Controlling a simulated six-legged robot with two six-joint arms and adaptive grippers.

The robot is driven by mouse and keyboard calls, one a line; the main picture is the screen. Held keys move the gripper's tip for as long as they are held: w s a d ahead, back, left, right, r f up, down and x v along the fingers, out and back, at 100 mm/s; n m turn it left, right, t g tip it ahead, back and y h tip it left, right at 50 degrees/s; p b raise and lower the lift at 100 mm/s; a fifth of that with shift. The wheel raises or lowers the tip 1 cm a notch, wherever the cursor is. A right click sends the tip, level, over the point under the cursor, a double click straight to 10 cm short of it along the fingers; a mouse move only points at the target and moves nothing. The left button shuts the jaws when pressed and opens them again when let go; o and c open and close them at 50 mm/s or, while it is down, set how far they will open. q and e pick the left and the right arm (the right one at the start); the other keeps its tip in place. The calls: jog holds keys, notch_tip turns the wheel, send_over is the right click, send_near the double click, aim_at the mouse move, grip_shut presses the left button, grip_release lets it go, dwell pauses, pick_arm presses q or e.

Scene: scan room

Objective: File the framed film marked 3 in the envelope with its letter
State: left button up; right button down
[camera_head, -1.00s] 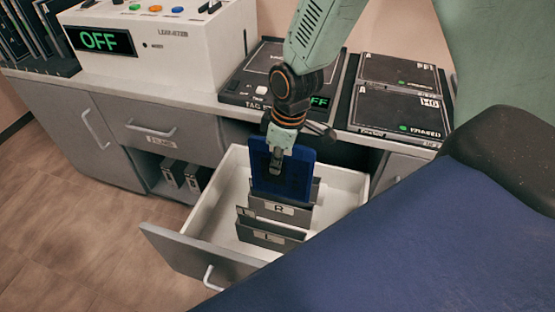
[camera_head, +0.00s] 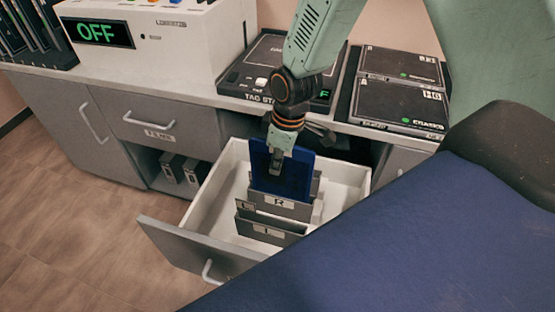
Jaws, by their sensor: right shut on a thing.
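My right gripper (camera_head: 277,164) is shut on the blue framed film (camera_head: 298,180), holding it upright by its upper part over the open drawer. The film's lower edge is hidden behind the grey envelope marked R (camera_head: 281,207). I cannot tell how deep it sits or whether it is inside that envelope. No 3 can be read on the film. Another grey envelope (camera_head: 268,231) stands in front, its label too small to read surely. My left gripper is not in view.
The white-lined drawer (camera_head: 218,182) stands open, with free room around the envelopes. A blue padded surface (camera_head: 420,240) fills the lower right. The counter holds a white box reading OFF (camera_head: 160,50), a tag station (camera_head: 250,90) and dark cases (camera_head: 400,105).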

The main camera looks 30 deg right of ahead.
jog(key=shift+f+b, duration=2.8)
jog(key=shift+f, duration=1.25)
jog(key=c, duration=1.4)
grip_release()
jog(key=r, duration=0.4)
jog(key=s+r, duration=0.1)
jog(key=r, duration=0.3)
jog(key=d+r, duration=0.1)
jog(key=r, duration=0.3)
jog(key=shift+s+d, duration=0.1)
jog(key=shift+s, duration=0.05)
notch_tip(320, 180, up, 6)
jog(key=p, duration=0.7)
jog(key=shift+p, duration=0.35)
